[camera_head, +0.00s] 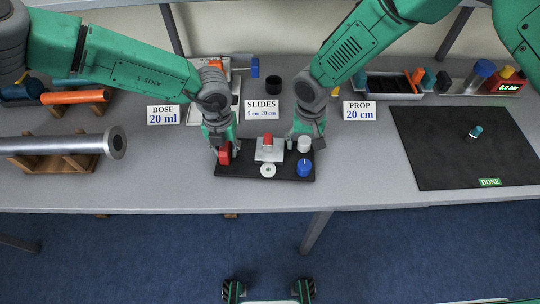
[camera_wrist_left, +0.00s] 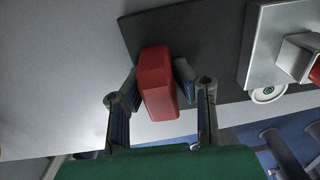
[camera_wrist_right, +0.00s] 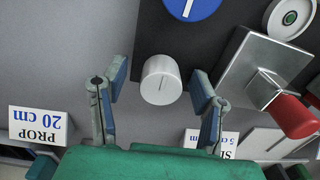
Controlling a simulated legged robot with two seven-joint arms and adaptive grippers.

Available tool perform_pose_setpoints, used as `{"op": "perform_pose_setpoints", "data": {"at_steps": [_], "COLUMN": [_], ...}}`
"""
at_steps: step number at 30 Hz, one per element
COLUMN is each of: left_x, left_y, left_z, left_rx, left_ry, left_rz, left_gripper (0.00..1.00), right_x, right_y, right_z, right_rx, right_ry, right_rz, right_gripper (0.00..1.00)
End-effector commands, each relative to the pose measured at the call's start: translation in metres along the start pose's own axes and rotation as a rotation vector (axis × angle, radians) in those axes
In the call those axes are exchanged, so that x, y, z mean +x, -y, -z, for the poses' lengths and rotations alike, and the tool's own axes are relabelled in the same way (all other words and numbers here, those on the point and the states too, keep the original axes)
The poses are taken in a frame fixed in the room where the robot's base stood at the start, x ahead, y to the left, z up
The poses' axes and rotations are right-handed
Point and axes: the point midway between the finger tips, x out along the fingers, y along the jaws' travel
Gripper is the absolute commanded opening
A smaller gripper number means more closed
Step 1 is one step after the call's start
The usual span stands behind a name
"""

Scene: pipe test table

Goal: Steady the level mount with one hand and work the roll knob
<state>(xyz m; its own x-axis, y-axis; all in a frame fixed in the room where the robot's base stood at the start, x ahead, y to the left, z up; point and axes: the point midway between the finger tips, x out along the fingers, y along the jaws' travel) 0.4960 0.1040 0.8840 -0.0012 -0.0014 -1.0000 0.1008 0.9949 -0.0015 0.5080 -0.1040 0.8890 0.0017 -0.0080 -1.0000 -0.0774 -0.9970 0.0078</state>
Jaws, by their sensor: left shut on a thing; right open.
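The level mount is a black board (camera_head: 240,173) on the grey table. It carries a red block (camera_head: 225,153) at its left end, a metal plate with a red-tipped lever (camera_head: 268,140), a round bubble level (camera_head: 267,171), a white knob (camera_head: 304,144) and a blue knob (camera_head: 305,167). My left gripper (camera_wrist_left: 159,80) is shut on the red block, a finger on each side. My right gripper (camera_wrist_right: 160,84) is open, with its fingers apart on either side of the white knob (camera_wrist_right: 161,80) and gaps showing. No label tells which knob is roll.
Signs for dose (camera_head: 163,115), slides (camera_head: 261,110) and prop (camera_head: 359,111) stand behind the board. A black mat (camera_head: 440,150) lies at the right. A metal pipe (camera_head: 60,144) rests in a wooden cradle at the left. The table's front edge is close to the board.

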Motion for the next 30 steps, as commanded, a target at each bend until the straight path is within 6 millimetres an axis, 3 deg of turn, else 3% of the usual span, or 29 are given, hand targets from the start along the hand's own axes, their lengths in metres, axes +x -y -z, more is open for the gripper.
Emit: {"op": "perform_pose_setpoints", "data": {"at_steps": [4,22,30], "left_x": [0.0,0.0,0.0], "left_y": [0.0,0.0,0.0], "left_z": [0.0,0.0,-0.001], "left_rx": [0.0,0.0,0.0], "left_ry": [0.0,0.001,0.0], "left_rz": [0.001,0.0,0.0], "left_gripper": [0.0,0.0,0.0], "right_x": [0.001,-0.124,-0.084], "right_y": [0.0,0.0,-0.014], "right_z": [0.0,0.001,-0.043], "right_rx": [-0.244,-0.239,-0.311], "right_ry": [0.004,-0.003,0.042], "right_rz": [0.005,-0.001,0.069], "right_gripper": [0.54,0.54,0.54]}}
